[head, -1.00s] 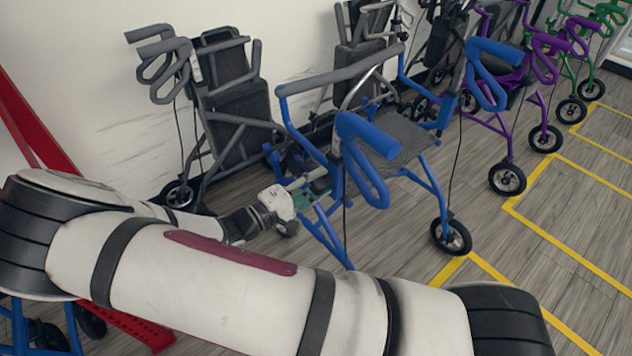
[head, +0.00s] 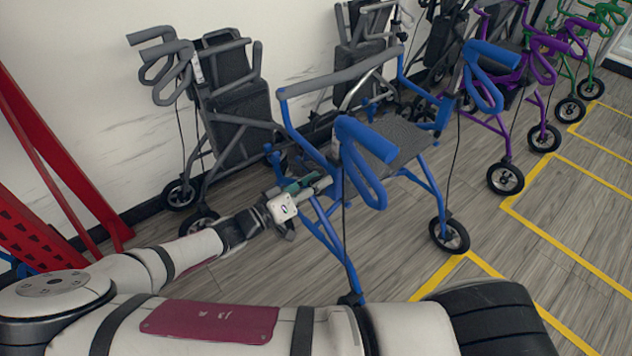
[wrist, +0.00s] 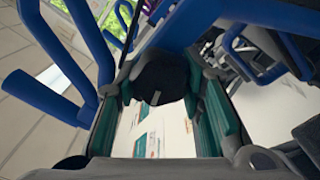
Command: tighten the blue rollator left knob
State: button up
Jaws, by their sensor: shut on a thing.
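The blue rollator (head: 345,165) stands in the middle of the head view, with a grey seat and backrest bar. My gripper (head: 322,184) is at the left side of its frame, below the near handle. In the wrist view my gripper (wrist: 160,95) has its teal-padded fingers on both sides of a black knob (wrist: 158,78) with a small pale mark. It is shut on this knob, which sits against a blue frame tube. In the head view the knob is hidden by the fingers and frame.
Grey rollators (head: 215,100) stand by the wall behind. Purple (head: 515,110) and green (head: 600,25) rollators stand to the right. A red rack (head: 45,160) is at the left.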

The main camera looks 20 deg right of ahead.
jog(key=shift+s+m, duration=0.1)
jog(key=shift+m, duration=2.1)
jog(key=o, duration=1.2)
jog(key=shift+c, duration=0.2)
jog(key=v, duration=1.2)
